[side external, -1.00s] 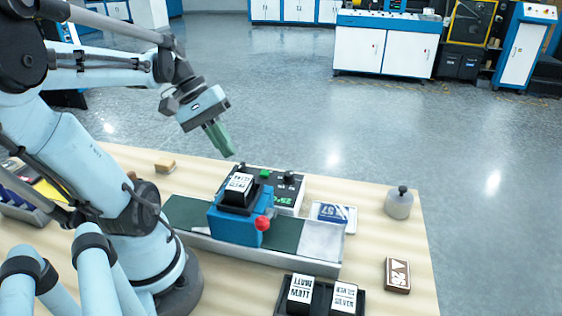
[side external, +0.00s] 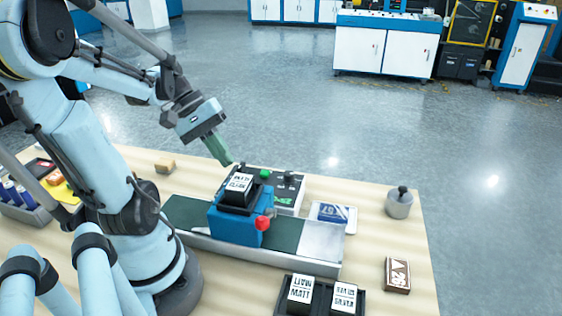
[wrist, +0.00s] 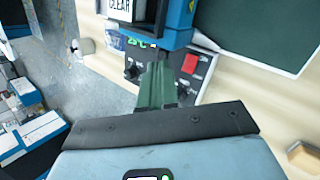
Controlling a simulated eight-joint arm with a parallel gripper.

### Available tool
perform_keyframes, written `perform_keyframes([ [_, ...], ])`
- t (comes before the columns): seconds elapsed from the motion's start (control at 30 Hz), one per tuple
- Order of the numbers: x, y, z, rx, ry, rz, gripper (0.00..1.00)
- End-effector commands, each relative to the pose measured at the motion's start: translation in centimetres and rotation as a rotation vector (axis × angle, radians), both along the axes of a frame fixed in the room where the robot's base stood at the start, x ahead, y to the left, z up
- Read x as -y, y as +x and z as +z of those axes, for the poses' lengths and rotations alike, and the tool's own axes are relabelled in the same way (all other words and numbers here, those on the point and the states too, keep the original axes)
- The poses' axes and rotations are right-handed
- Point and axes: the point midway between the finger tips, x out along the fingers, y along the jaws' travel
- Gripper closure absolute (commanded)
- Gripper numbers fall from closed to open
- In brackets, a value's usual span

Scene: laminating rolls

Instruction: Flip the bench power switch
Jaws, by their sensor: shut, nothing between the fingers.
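A control box (side external: 289,196) stands behind the blue laminating unit (side external: 235,222) on the bench. It carries a green button (side external: 265,173), a dark knob and a lit green display. In the wrist view the box's dark panel (wrist: 133,70) shows a red square switch (wrist: 190,63); whether this is the power switch, and its position, I cannot tell. My gripper (side external: 228,162) has its green fingers together and empty, pointing down above the box's left end. In the wrist view the fingertips (wrist: 158,66) overlap the panel, left of the red switch, hiding part of it; contact is unclear.
The blue unit holds a black roll cartridge (side external: 239,185) and has a red knob (side external: 263,223) in front. A black tray (side external: 322,302) with two labelled cartridges is at the front. A grey weight (side external: 399,205) and a dark box (side external: 397,275) stand at the right.

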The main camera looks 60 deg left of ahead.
Motion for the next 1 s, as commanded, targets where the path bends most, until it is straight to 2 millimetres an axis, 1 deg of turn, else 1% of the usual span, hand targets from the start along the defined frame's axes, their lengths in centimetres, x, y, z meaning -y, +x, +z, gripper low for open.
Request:
perform_keyframes([
  [0.03, -0.2, 0.1, -0.6, 0.0, 0.0, 0.0, 1.0],
  [0.2, -0.4, 0.4, -2.6, 0.0, 0.0, 0.0, 1.0],
  [0.4, -0.6, 0.6, -4.3, 0.0, 0.0, 0.0, 1.0],
  [0.6, -0.7, 0.7, -5.0, 0.0, 0.0, 0.0, 1.0],
  [1.0, -0.7, 0.7, -5.0, 0.0, 0.0, 0.0, 1.0],
])
